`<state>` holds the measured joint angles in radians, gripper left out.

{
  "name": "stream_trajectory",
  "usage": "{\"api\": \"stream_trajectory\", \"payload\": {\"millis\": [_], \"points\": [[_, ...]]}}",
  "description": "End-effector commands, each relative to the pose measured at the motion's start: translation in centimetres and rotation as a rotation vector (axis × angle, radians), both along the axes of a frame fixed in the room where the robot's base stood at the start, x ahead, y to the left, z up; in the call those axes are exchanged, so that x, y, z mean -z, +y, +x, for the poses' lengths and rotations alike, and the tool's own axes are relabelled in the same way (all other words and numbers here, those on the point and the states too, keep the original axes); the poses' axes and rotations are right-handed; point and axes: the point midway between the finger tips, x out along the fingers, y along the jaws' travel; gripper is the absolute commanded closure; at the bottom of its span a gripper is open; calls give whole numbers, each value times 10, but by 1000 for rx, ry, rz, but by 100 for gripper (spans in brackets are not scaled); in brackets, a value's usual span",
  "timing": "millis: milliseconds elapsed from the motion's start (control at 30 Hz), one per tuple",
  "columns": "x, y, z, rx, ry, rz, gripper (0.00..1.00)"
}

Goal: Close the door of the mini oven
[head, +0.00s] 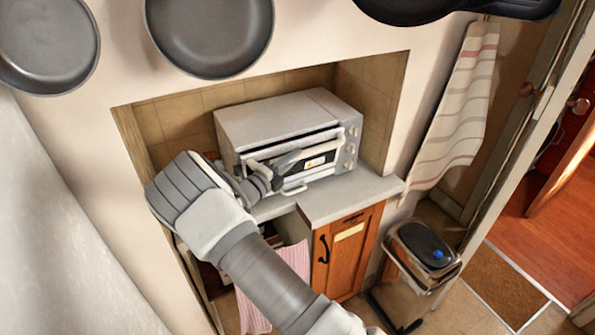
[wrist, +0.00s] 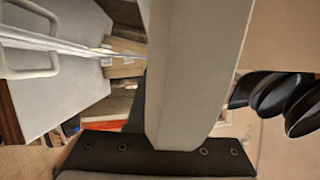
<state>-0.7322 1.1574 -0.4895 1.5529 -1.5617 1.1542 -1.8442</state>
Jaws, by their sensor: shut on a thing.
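The mini oven (head: 275,118) is a light grey box on the counter in a wall niche. A dark gap shows under its top front edge, and its door (head: 318,161), with a yellow-and-white label, stands at least partly open. The exact angle is hard to tell. A pale handle (head: 295,190) shows at the front, low down. My gripper (head: 286,160) is at the left part of the door, shut on it; the fingertips are hard to make out. In the wrist view a pale slab (wrist: 195,75) fills the middle, above the dark gripper body.
Niche walls stand close around the oven. The grey counter (head: 345,195) has a little bare room at the right. Below are a wooden cabinet (head: 345,255) and a pink striped cloth (head: 292,265). A bin (head: 422,250) stands at right. Pans (head: 210,35) hang above.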

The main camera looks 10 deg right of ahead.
Motion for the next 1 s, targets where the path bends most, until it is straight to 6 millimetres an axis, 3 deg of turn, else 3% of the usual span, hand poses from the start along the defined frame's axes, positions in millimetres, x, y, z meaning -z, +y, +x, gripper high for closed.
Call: {"api": "stream_trajectory", "payload": {"millis": [333, 933, 967, 1000], "points": [[-10, 6, 27, -1, -6, 1, 100], [-15, 9, 36, -7, -8, 0, 100], [-15, 9, 36, -7, -10, 0, 78], [-15, 9, 36, -7, -10, 0, 71]]}}
